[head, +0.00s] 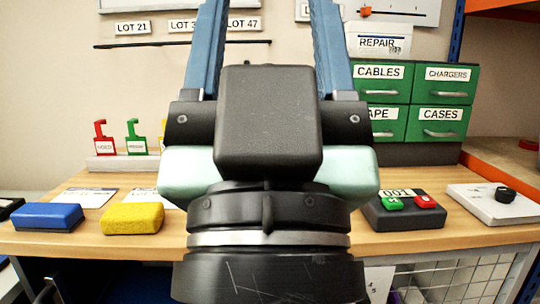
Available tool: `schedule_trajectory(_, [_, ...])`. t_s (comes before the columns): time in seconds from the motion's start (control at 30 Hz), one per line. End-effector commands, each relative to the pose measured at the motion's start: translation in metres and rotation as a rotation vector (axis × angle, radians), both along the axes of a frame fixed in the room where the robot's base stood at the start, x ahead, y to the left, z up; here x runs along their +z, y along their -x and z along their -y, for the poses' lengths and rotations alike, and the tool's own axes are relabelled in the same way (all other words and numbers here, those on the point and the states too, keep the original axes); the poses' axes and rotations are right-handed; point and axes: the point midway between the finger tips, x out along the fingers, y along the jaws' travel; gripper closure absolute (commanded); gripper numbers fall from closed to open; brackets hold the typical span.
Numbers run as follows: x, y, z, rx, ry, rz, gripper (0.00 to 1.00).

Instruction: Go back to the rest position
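My gripper (267,30) fills the middle of the head view, seen from behind and pointing up. Its two blue fingers stand wide apart, and I see only the wall and lot labels between them. The fingertips run out of the top of the picture, so they are hidden. No held object shows between the fingers. The dark body and wrist of my gripper cover the middle of the wooden workbench (405,240).
A blue block (47,216) and a yellow block (132,217) lie at left. At right are a dark box with green and red buttons (405,211) and a pale device with a black knob (492,205). Green labelled drawers (440,100) stand behind.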

Motion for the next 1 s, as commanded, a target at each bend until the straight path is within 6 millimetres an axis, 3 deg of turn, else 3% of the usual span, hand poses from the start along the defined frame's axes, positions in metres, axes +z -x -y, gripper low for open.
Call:
schedule_trajectory(0.03, [0.027, 0.0, 0.0, 0.0, 0.0, -0.001, 0.37])
schedule_trajectory(0.7, [0.233, -0.001, 0.0, 0.001, 0.001, -0.004, 0.37])
schedule_trajectory(0.9, [0.285, -0.001, 0.0, 0.001, 0.001, -0.004, 0.37])
schedule_trajectory(1.0, [0.3, -0.001, 0.0, 0.001, 0.001, -0.004, 0.37])
